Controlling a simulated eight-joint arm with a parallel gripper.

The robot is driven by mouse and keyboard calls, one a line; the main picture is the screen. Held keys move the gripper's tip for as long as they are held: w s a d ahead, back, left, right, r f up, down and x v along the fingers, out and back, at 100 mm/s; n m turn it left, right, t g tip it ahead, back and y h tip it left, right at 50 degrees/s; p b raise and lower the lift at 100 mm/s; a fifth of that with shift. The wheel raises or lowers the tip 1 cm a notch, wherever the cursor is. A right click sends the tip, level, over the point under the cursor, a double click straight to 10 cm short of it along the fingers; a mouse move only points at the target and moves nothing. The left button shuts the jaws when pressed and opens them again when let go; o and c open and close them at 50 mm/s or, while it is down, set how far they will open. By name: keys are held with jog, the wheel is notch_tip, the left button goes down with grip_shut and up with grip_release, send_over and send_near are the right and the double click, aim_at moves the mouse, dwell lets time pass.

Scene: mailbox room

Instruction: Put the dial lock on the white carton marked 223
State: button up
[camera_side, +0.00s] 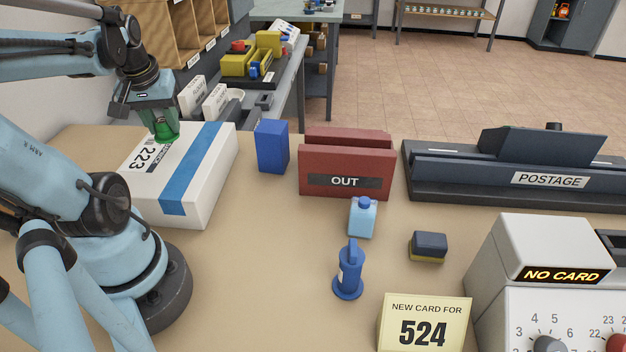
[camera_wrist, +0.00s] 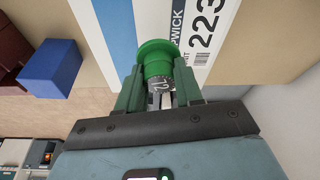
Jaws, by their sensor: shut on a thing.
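The white carton (camera_side: 190,200) marked 223 has a blue stripe and lies at the left of the table. It fills the top of the wrist view (camera_wrist: 182,18). My gripper (camera_side: 160,120) is above the far part of the carton's top. It is shut on a green, round-ended thing with a numbered ring, the dial lock (camera_wrist: 157,62). The lock also shows in the side view (camera_side: 165,134), at or just over the carton top beside the label. I cannot tell if it touches the carton. The gripper's fingers (camera_wrist: 158,90) hide its sides.
A blue box (camera_side: 271,146) and a red OUT tray (camera_side: 345,188) stand right of the carton. A light-blue bottle (camera_side: 362,218), a blue stamp (camera_side: 347,273) and a dark block (camera_side: 429,246) lie in front. The postage unit (camera_side: 500,180) is at the right.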

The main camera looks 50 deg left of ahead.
aim_at(168, 138)
jog(key=shift+f, duration=2)
jog(key=shift+f, duration=0.1)
jog(key=o, duration=1.1)
jog(key=v, duration=1.2)
jog(key=w+d+f+m+t+h, duration=0.1)
jog(key=w+d+f+m, duration=0.1)
jog(key=w+d+m, duration=0.2)
jog(key=w+d+f+m+t, duration=0.2)
jog(key=w+d, duration=0.4)
jog(key=d, duration=0.3)
jog(key=w+d+f+m+t+h, duration=0.1)
jog(key=w+d+f+m+t, duration=0.1)
jog(key=w+d+m, duration=0.3)
jog(key=shift+d+f+m+h, duration=0.15)
jog(key=shift+d, duration=0.45)
jog(key=shift+d+f+m+h, duration=0.15)
jog(key=shift+d, duration=0.4)
